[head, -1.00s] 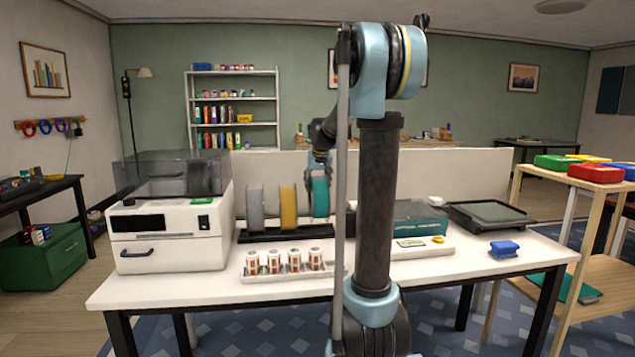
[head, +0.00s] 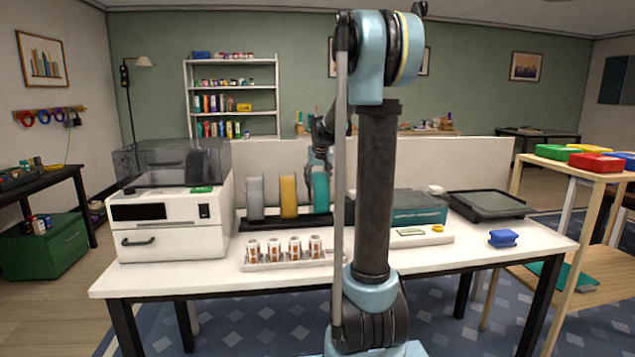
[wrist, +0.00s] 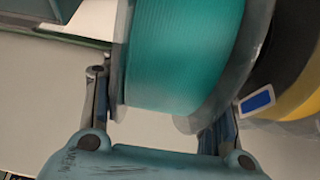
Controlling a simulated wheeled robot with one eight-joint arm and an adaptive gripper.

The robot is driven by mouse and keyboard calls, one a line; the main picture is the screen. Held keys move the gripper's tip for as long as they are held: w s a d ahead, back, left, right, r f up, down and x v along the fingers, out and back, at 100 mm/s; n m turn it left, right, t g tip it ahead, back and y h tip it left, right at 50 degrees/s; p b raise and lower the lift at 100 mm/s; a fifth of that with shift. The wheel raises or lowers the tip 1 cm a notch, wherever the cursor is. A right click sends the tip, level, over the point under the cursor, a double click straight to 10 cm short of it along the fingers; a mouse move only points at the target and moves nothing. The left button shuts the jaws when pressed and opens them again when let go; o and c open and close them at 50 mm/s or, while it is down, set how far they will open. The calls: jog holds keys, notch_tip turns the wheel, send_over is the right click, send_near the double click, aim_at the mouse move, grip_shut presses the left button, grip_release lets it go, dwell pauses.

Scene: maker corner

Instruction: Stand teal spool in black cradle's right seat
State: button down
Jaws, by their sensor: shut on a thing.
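The teal spool (head: 321,192) is upright at the right end of the black cradle (head: 262,224), to the right of the yellow spool. Its lower edge sits slightly higher than the yellow spool's, and I cannot tell whether it touches the right seat. My gripper (head: 320,166) is above it, partly behind my arm. In the wrist view the teal spool (wrist: 185,55) is between the two fingers of my gripper (wrist: 160,125), which is shut on its flanges.
A yellow spool (head: 289,197) and a grey spool (head: 255,198) stand in the cradle. A white tray of several small containers (head: 295,262) is in front, a white machine (head: 170,225) left, a teal box (head: 420,213) right.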

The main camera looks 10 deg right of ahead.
jog(key=shift+f, duration=0.35)
dwell(0.4)
jog(key=c, duration=0.6)
grip_release()
jog(key=shift+o, duration=0.2)
jog(key=v, duration=1.1)
jog(key=shift+s+r, duration=0.15)
jog(key=shift+r, duration=0.25)
jog(key=s+f+g, duration=0.1)
jog(key=s+f, duration=0.7)
jog(key=s, duration=0.5)
jog(key=s+f+g, duration=0.1)
jog(key=s+f, duration=0.8)
jog(key=s, duration=0.5)
jog(key=s+f+g, duration=0.1)
jog(key=s+f, duration=0.7)
jog(key=s, duration=0.5)
jog(key=shift+s+d+f+g, duration=0.15)
jog(key=shift+f+g, duration=0.25)
